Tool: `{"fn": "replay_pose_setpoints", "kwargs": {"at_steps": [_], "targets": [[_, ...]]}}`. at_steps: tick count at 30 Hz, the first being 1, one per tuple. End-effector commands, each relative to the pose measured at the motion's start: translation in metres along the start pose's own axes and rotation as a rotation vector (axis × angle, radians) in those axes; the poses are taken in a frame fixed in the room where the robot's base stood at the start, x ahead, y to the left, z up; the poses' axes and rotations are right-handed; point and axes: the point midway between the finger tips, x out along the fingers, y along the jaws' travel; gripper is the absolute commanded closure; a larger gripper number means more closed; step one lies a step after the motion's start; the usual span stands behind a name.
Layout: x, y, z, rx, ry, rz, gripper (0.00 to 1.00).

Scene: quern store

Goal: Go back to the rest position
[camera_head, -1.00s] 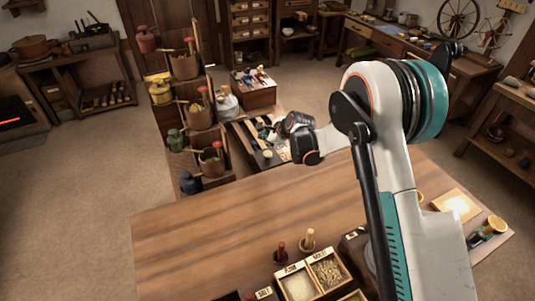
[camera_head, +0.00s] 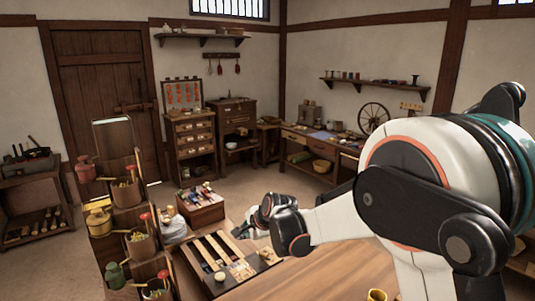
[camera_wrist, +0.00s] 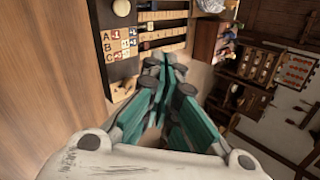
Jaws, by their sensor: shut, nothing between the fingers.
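My gripper (camera_wrist: 165,75) is in the middle of the wrist view, its teal fingers drawn together with nothing between them. In the head view my arm comes in from the right and its wrist hangs over the far part of the wooden table, beside a dark tray. The gripper's fingers are small and partly hidden by the wrist in the head view. No object hangs from the arm.
The dark tray (camera_head: 216,286) with light strips and lettered tiles lies on the table (camera_head: 325,278). A tiered stand with pots (camera_head: 140,246) rises at left. A small box (camera_head: 201,212) stands behind. Shelves and a workbench line the far walls.

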Motion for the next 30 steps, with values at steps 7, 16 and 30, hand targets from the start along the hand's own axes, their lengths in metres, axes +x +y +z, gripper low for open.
{"fn": "replay_pose_setpoints", "kwargs": {"at_steps": [7,16,30], "targets": [[-0.079,0.009,-0.018,-0.177,0.060,0.017,1.00],[-0.166,0.036,-0.033,-0.394,0.123,0.054,1.00],[-0.278,0.110,-0.045,-0.728,0.207,0.146,1.00]]}}
